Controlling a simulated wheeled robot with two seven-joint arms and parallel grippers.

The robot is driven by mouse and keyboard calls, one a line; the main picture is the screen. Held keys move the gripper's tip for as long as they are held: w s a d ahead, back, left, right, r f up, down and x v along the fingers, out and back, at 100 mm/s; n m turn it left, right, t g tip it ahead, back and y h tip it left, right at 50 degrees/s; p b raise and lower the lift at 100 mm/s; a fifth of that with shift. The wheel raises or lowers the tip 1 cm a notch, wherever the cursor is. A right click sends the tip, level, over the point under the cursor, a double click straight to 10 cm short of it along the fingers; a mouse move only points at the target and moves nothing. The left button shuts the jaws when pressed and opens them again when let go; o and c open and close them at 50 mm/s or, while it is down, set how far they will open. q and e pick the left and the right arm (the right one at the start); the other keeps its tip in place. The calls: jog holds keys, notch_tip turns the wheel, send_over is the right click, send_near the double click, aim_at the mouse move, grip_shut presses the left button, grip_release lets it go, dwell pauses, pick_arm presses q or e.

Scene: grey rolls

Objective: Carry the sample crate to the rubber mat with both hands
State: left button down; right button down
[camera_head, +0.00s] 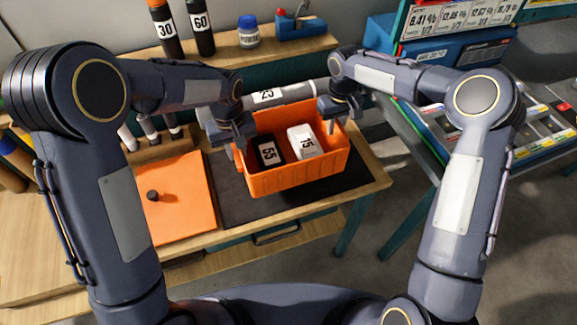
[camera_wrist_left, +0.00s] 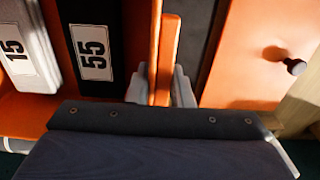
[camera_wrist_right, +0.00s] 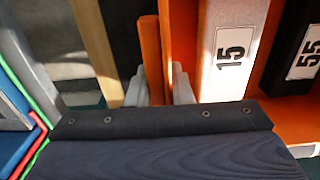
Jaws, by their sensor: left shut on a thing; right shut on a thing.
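The orange sample crate (camera_head: 300,178) is level, at the middle of the head view, over the dark rubber mat (camera_head: 236,203). I cannot tell whether its base touches the mat. A black box (camera_wrist_left: 88,45) marked 55 and a white box (camera_wrist_right: 232,45) marked 15 stand inside it. My left gripper (camera_head: 240,150) is shut on the crate's left wall; the wall shows between its fingers in the left wrist view (camera_wrist_left: 163,88). My right gripper (camera_head: 332,122) is shut on the right wall, seen likewise in the right wrist view (camera_wrist_right: 160,88).
An orange panel (camera_head: 185,210) with a dark knob lies left of the mat. A grey roll (camera_head: 285,94) marked 25 lies behind the crate. Bottles marked 30 (camera_head: 167,30) and 60 (camera_head: 202,28) stand on the back shelf. A gap separates the bench from the right-hand display.

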pick_arm(q)
jog(key=shift+f, duration=0.1)
